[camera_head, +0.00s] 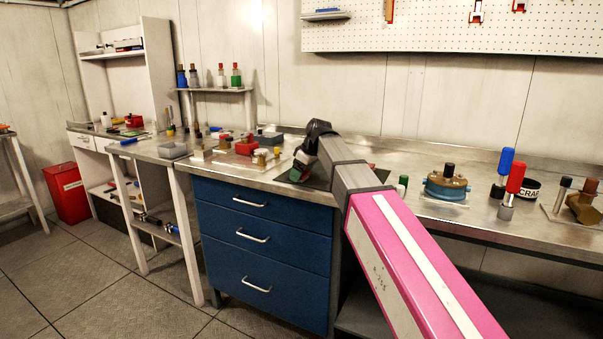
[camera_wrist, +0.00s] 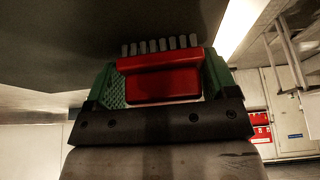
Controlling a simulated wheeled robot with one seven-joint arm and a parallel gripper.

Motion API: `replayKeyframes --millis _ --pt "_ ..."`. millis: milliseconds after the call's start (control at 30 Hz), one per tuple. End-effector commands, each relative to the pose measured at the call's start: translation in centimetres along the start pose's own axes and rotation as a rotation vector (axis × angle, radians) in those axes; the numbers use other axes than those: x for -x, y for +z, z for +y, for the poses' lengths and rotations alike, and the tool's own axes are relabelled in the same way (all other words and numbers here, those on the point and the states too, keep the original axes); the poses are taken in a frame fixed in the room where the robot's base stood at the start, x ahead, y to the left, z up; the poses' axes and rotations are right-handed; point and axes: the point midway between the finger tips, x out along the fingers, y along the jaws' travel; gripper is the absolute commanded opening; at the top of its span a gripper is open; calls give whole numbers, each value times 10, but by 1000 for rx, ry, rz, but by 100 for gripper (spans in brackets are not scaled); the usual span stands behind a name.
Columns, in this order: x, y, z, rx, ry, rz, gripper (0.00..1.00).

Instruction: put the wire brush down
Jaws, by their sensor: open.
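The wire brush (camera_wrist: 162,86) has a red body and a row of short pale bristles. In the wrist view it sits between the two green fingers of my gripper (camera_wrist: 160,72), its bristles pointing toward a dark surface (camera_wrist: 60,35). The jaws are open around it; any gap at its sides is too small to judge. Whether the bristles touch the dark surface is unclear. In the head view my gripper (camera_head: 298,170) is low over a dark mat (camera_head: 318,181) on the metal bench (camera_head: 262,182), and my arm hides part of the mat.
Left of my gripper stands a tray (camera_head: 238,163) with small parts and a red block. Right of my arm are a green-capped bottle (camera_head: 402,185), a brass-and-blue round part (camera_head: 446,186), and red-handled (camera_head: 515,178) and blue-handled (camera_head: 504,163) tools. Blue drawers (camera_head: 262,238) are below.

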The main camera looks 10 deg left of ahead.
Motion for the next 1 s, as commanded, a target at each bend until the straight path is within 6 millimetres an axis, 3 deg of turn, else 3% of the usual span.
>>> replayKeyframes --millis 33,633,767,1000 --pt "-9 9 -8 2 -12 -22 98" --pt "-6 9 -10 7 -13 -22 93" --pt "7 6 -10 6 -12 -20 98" --pt "53 2 -5 3 -7 -13 98"
